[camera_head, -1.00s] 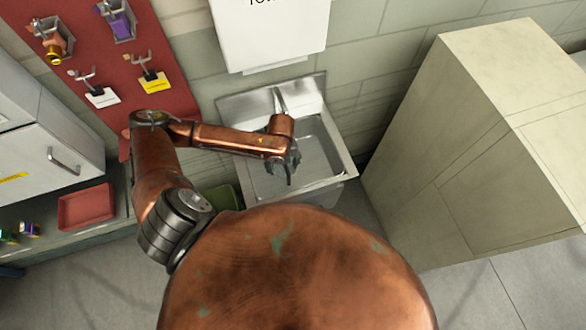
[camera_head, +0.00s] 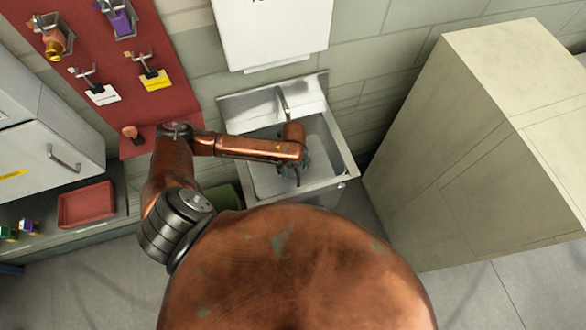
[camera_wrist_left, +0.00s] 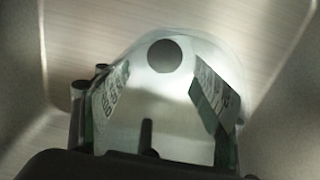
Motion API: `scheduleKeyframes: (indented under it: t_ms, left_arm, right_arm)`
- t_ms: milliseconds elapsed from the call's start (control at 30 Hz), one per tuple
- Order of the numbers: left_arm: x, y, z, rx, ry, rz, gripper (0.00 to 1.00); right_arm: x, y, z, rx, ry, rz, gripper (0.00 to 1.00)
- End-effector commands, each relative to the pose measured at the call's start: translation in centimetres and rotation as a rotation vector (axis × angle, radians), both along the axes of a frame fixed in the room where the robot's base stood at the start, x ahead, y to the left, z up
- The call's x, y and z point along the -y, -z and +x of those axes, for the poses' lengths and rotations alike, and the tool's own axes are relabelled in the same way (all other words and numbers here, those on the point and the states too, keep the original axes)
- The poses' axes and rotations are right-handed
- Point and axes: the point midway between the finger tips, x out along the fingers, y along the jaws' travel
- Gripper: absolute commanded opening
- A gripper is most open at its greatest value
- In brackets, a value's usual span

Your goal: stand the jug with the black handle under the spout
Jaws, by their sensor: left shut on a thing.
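A steel sink (camera_head: 262,182) stands against the wall, with its thin curved spout (camera_head: 283,97) rising at the back. My left gripper (camera_head: 296,172) is over the basin, in front of the spout and lower in the picture. In the left wrist view my left gripper (camera_wrist_left: 163,98) is shut on a pale, see-through thing (camera_wrist_left: 180,85) with a rounded rim, which looks like the jug. A dark round spot shows at its far side; I cannot tell if it is the drain or part of the jug. The black handle is not clearly visible. My right gripper is not in view.
A white box (camera_head: 271,32) hangs on the wall above the sink. A red board with hooks (camera_head: 115,62) is at the left. A red tray (camera_head: 86,205) lies on a low shelf. A green bin (camera_head: 221,197) is beside the sink. A tall beige cabinet (camera_head: 440,185) stands close on the right.

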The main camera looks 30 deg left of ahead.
Motion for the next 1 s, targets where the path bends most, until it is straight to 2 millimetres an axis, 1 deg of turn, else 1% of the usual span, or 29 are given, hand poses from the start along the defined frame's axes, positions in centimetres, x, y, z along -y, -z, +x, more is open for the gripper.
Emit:
scheduleKeyframes:
  t_ms: [33, 67, 333, 367, 600, 700, 767, 1000]
  left_arm:
    - [0.0, 0.0, 0.0, 0.001, 0.0, -0.001, 0.34]
    - [0.0, 0.0, 0.0, 0.0, 0.0, 0.0, 0.66]
    - [0.0, 0.0, 0.0, 0.0, -0.001, 0.0, 0.85]
    - [0.0, 0.0, 0.0, 0.0, -0.001, 0.0, 0.86]
    - [0.0, -0.1, 0.0, 0.0, -0.001, 0.0, 0.86]
    - [0.0, -0.5, 0.0, 0.001, -0.001, -0.001, 0.86]
    - [0.0, -1.1, 0.1, 0.001, -0.001, 0.0, 0.86]
    - [0.0, -5.1, 0.1, 0.004, 0.0, 0.0, 0.86]
  right_arm:
    - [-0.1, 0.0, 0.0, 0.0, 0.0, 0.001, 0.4]
    - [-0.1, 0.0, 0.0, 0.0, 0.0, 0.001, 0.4]
    - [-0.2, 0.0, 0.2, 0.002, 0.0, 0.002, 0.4]
    - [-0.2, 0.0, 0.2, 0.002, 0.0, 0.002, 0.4]
    - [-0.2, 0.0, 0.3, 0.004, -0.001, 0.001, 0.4]
    - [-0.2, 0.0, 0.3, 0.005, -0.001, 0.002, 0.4]
    - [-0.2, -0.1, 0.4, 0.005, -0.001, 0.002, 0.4]
    - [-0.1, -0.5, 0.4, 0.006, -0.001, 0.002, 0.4]
